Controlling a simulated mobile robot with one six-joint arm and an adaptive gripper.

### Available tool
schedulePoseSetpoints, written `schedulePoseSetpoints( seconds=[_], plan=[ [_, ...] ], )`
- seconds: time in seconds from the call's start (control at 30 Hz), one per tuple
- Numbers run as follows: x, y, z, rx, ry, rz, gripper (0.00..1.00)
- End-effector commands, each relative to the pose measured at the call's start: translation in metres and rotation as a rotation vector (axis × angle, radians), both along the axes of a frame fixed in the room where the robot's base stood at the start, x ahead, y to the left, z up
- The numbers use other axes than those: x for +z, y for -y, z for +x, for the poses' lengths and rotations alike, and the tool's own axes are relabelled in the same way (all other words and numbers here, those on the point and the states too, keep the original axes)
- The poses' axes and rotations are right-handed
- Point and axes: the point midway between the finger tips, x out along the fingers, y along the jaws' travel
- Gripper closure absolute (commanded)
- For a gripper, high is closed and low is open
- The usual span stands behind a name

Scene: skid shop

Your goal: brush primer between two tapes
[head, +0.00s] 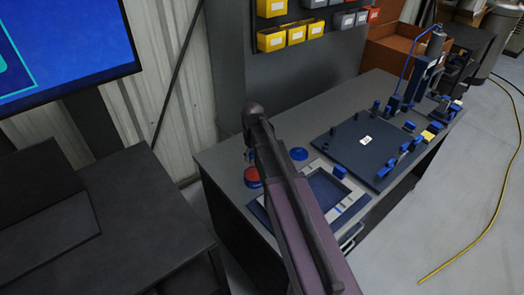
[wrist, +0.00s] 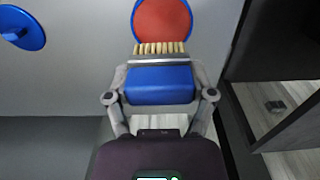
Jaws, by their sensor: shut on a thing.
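In the wrist view my gripper (wrist: 160,90) is shut on a brush with a blue handle (wrist: 160,84), a metal ferrule and pale bristles (wrist: 160,48). Just beyond the bristle tips is a round pot (wrist: 162,20) with a blue rim and red primer inside. I cannot tell whether the bristles touch it. In the head view the red pot (head: 252,178) stands on the bench left of a blue panel (head: 328,187) framed by pale tape strips (head: 352,207). My arm hides my gripper, the brush and part of the panel there.
A blue disc, maybe a lid (head: 299,154), lies behind the pot. A dark fixture plate (head: 365,148) with several blue clamps fills the bench's right half. Yellow bins (head: 271,40) hang on the back board. A dark cabinet (head: 115,225) stands left of the bench.

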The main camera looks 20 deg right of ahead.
Motion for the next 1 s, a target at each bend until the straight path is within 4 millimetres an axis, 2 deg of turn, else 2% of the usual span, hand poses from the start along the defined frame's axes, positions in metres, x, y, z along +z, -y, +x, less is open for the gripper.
schedulePoseSetpoints(
  seconds=[0.57,1.0],
  plan=[
    [-0.003,-0.003,-0.001,0.0,0.0,0.0,0.68],
    [-0.033,-0.002,-0.001,0.0,0.0,0.0,0.68]
  ],
)
